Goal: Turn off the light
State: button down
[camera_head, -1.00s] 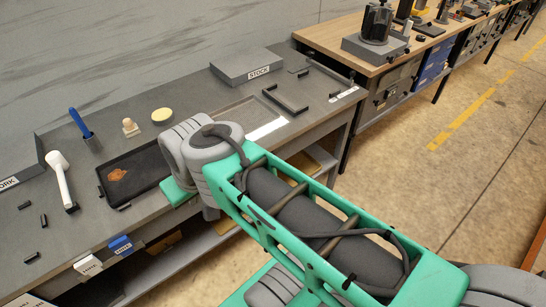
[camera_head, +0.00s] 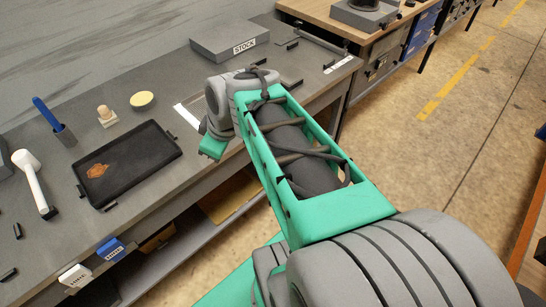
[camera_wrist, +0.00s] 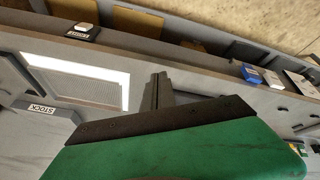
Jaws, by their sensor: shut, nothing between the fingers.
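My gripper (camera_wrist: 157,93) shows in the wrist view as dark fingers pressed together, with nothing between them. In the head view it is hidden behind my wrist, which is over the bench's front edge, right of the black tray (camera_head: 146,146). A bright white band borders a grey grille panel (camera_wrist: 70,83) set in the bench, just left of the fingers in the wrist view. The band also shows in the head view (camera_head: 188,117); I cannot tell whether it is a lamp or a reflection.
The grey STOCK block (camera_head: 230,38) stands at the bench's back right. A blue-handled brush (camera_head: 47,115), a wooden stamp-like piece (camera_head: 106,116), a yellow round pad (camera_head: 142,99) and a white-handled tool (camera_head: 33,178) are around the tray.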

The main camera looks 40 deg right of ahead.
jog(key=d+f+n+t+b, duration=0.1)
jog(key=d+f+n+b, duration=0.45)
jog(key=d+f, duration=0.55)
jog(key=s+d+f+n+t+b, duration=0.2)
jog(key=d+f+n+b, duration=0.1)
jog(key=d, duration=0.3)
jog(key=s+d+f+n+t+b, duration=0.2)
jog(key=s+d+f+n+b, duration=0.1)
jog(key=d, duration=0.4)
jog(key=shift+s+d+n+b, duration=0.3)
jog(key=shift+n+b, duration=0.25)
jog(key=shift+b, duration=0.35)
jog(key=w+f, duration=0.6)
jog(key=w, duration=0.5)
jog(key=shift+w+a, duration=0.2)
